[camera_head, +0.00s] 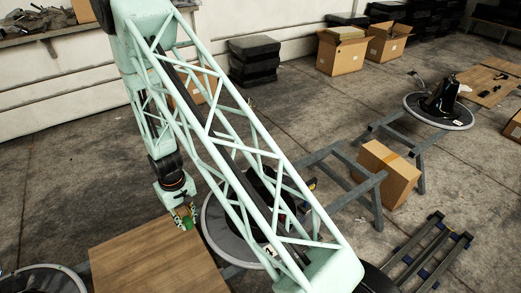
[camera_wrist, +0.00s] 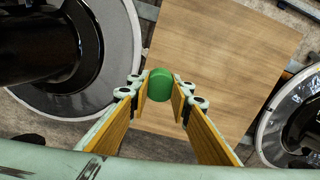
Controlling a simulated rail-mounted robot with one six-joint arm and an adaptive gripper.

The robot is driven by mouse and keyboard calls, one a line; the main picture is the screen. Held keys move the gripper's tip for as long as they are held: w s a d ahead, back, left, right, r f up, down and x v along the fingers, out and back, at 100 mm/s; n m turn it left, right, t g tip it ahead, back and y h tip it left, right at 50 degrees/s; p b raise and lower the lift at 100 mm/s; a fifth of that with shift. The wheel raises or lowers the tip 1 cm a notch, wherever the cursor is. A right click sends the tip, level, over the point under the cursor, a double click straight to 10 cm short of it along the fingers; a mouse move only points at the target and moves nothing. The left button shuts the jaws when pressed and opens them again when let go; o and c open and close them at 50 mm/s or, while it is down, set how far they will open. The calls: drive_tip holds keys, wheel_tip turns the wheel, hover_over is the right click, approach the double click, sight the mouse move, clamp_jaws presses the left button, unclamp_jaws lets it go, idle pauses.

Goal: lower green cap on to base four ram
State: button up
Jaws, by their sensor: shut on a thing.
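My gripper (camera_wrist: 161,97) is shut on the green cap (camera_wrist: 161,83), which shows between its fingertips in the wrist view. The cap also shows small at the gripper's tip in the head view (camera_head: 188,223). It hangs over or near the left edge of the round base (camera_head: 214,226) and the back edge of the wooden board (camera_head: 152,262); its height is hard to tell. My arm's lattice covers much of that base. The base with a dark ram (camera_wrist: 42,45) fills the upper left of the wrist view. I cannot tell which base is number four.
Another round base (camera_head: 40,270) is cut off at the lower left. A further base with a black part (camera_head: 440,103) stands at the far right. A cardboard box (camera_head: 385,172) sits by the grey trestles (camera_head: 335,170). Bare concrete floor lies at the left.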

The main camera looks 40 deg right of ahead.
drive_tip(key=d+r+n+p, duration=0.1)
drive_tip(key=d+r+n, duration=0.4)
drive_tip(key=d, duration=0.8)
drive_tip(key=d+r+n+p, duration=0.2)
drive_tip(key=d+r+n, duration=0.3)
drive_tip(key=d, duration=0.8)
drive_tip(key=d+r+n+p, duration=0.2)
drive_tip(key=d+r+n, duration=0.3)
drive_tip(key=d, duration=0.9)
drive_tip(key=shift+n, duration=0.7)
drive_tip(key=shift+d+f, duration=0.1)
drive_tip(key=shift+f+b, duration=2.95)
drive_tip(key=shift+f, duration=1.4)
drive_tip(key=shift+f+b, duration=0.4)
drive_tip(key=shift+f, duration=0.2)
drive_tip(key=o, duration=0.8)
drive_tip(key=shift+r, duration=0.15)
